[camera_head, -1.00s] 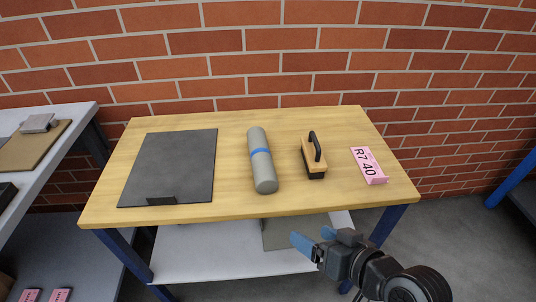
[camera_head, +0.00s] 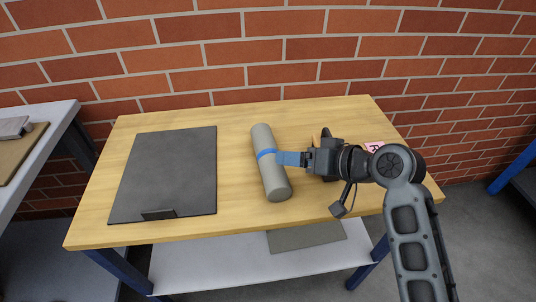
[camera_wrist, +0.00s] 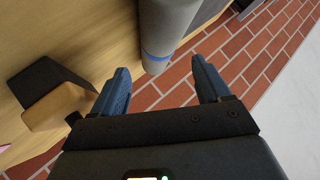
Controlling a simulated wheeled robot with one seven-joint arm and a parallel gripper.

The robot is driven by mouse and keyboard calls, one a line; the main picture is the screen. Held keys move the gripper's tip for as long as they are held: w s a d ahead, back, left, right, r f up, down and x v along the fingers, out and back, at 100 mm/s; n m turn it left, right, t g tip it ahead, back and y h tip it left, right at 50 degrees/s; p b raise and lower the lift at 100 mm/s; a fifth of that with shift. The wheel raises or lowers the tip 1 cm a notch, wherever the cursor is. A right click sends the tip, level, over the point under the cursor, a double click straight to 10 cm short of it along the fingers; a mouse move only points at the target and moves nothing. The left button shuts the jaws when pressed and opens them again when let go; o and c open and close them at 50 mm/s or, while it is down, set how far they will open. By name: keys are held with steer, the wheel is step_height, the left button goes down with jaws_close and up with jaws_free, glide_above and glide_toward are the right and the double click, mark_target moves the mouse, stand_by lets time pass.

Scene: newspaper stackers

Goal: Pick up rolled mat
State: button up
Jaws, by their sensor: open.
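The rolled mat (camera_head: 266,172) is a grey cylinder with a blue band, lying on the wooden table near its middle, its long side running front to back. My gripper (camera_head: 283,158) is at the right side of the mat, level with the blue band. In the wrist view my gripper (camera_wrist: 162,88) is open, its two blue fingers apart with nothing between them. There the mat (camera_wrist: 168,22) shows just beyond the fingertips, roughly in line with the gap. Whether a fingertip touches the mat, I cannot tell.
The wooden table (camera_head: 98,215) also holds a dark flat board (camera_head: 165,175) on the left. A wood-and-black handled block (camera_wrist: 58,105) and a pink card (camera_head: 374,147) are on the right, partly hidden behind my arm. A brick wall (camera_head: 230,50) stands behind.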

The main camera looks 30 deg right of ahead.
mark_target(269, 159)
steer(key=shift+p+x, duration=0.3)
steer(key=shift+x, duration=3.25)
steer(key=shift+w+r, duration=0.1)
steer(key=shift+d, duration=0.1)
steer(key=c, duration=1.1)
